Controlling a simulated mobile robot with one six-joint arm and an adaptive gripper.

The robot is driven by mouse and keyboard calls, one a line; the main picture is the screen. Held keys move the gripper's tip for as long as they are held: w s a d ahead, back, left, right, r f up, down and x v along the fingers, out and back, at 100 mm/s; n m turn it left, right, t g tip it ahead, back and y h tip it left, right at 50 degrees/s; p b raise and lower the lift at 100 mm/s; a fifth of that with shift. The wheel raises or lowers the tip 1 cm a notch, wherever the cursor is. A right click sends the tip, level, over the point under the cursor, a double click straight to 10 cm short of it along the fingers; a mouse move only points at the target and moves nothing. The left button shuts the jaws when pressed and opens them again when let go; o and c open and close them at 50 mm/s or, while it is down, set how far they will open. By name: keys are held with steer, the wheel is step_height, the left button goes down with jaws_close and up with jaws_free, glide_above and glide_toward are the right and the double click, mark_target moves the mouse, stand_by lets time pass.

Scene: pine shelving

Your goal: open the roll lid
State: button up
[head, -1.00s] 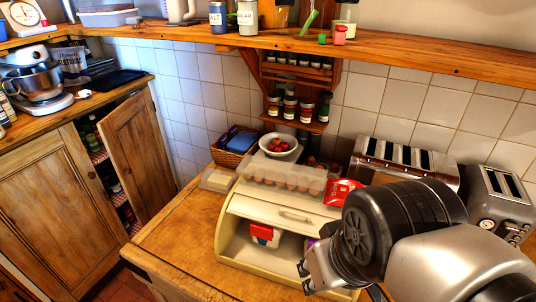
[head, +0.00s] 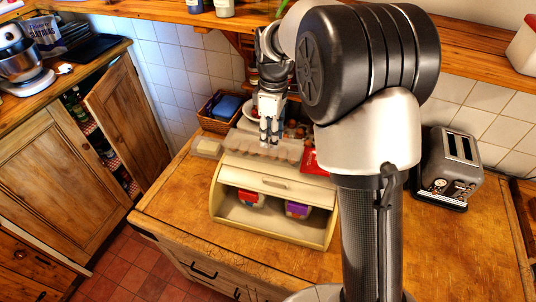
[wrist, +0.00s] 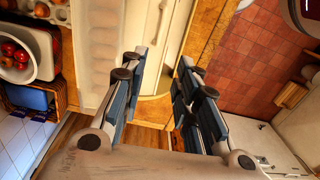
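The cream bread bin (head: 325,236) stands on the wooden counter. Its roll lid (head: 240,174) is rolled part of the way up, leaving the lower front open. The lid's handle (head: 274,183) sits across its front. A red, white and blue pack (head: 250,198) and a purple pack (head: 297,209) show inside. My gripper (head: 269,140) is up behind the lid, over the egg tray, pointing down. In the wrist view my gripper (wrist: 158,64) has its fingers apart with nothing between them. The cream lid (wrist: 172,45) lies beyond the fingertips there.
A wicker basket (head: 212,118) stands behind at left. A grey toaster (head: 450,165) is at right. The counter in front of the bin is clear.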

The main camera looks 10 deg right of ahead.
mark_target(270, 179)
steer(key=f, duration=1.1)
steer(key=f+b, duration=0.1)
steer(key=f, duration=0.5)
steer(key=shift+s+a+f, duration=0.2)
steer(key=shift+s+f, duration=0.05)
steer(key=shift+f, duration=0.05)
jaws_close()
